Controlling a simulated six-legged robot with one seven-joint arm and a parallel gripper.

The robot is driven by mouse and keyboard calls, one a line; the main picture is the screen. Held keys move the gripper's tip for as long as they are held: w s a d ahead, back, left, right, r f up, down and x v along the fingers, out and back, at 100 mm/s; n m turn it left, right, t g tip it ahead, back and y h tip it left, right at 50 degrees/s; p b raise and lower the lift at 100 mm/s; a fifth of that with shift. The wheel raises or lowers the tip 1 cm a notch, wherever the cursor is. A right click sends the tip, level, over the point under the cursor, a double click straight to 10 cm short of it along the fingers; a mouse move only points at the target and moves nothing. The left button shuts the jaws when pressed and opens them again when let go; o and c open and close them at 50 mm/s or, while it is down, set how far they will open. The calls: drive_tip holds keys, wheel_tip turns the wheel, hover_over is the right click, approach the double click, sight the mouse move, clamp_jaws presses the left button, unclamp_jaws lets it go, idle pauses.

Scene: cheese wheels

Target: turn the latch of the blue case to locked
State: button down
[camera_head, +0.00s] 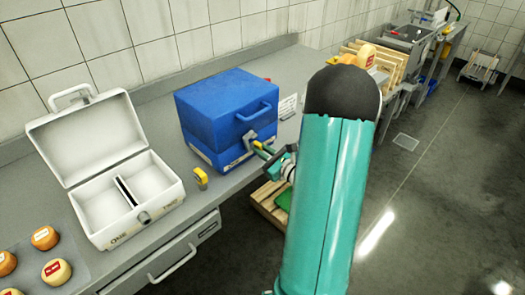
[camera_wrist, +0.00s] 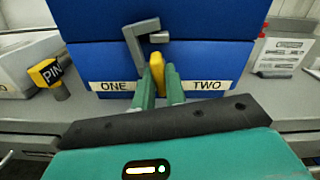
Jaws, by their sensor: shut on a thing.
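The blue case (camera_head: 222,110) stands closed on the grey counter, with a blue handle on its front. In the wrist view the case (camera_wrist: 95,62) fills the upper middle, with a grey hasp (camera_wrist: 139,45) over the lid seam. The latch's yellow lever (camera_wrist: 157,63) points roughly upright below the hasp, between the labels ONE (camera_wrist: 113,86) and TWO (camera_wrist: 207,85). My gripper (camera_wrist: 158,78) is shut on this yellow lever, with a green finger on each side. The fingers hide the lever's lower part. In the head view my gripper (camera_head: 265,151) reaches the case front from the right.
An open white case (camera_head: 100,235) stands left on the counter, near several small cheese wheels (camera_head: 57,270). A yellow PIN piece (camera_wrist: 45,73) stands left of the blue case. A printed card (camera_wrist: 281,53) is to its right. A wooden pallet (camera_head: 268,207) lies below the counter edge.

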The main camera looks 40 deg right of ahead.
drive_tip(key=shift+m, duration=1.2)
drive_tip(key=c, duration=1.4)
unclamp_jaws()
drive_tip(key=shift+s, duration=0.1)
drive_tip(key=shift+c, duration=0.2)
drive_tip(key=s, duration=1.3)
drive_tip(key=shift+s+d, duration=0.2)
drive_tip(key=shift+s, duration=0.15)
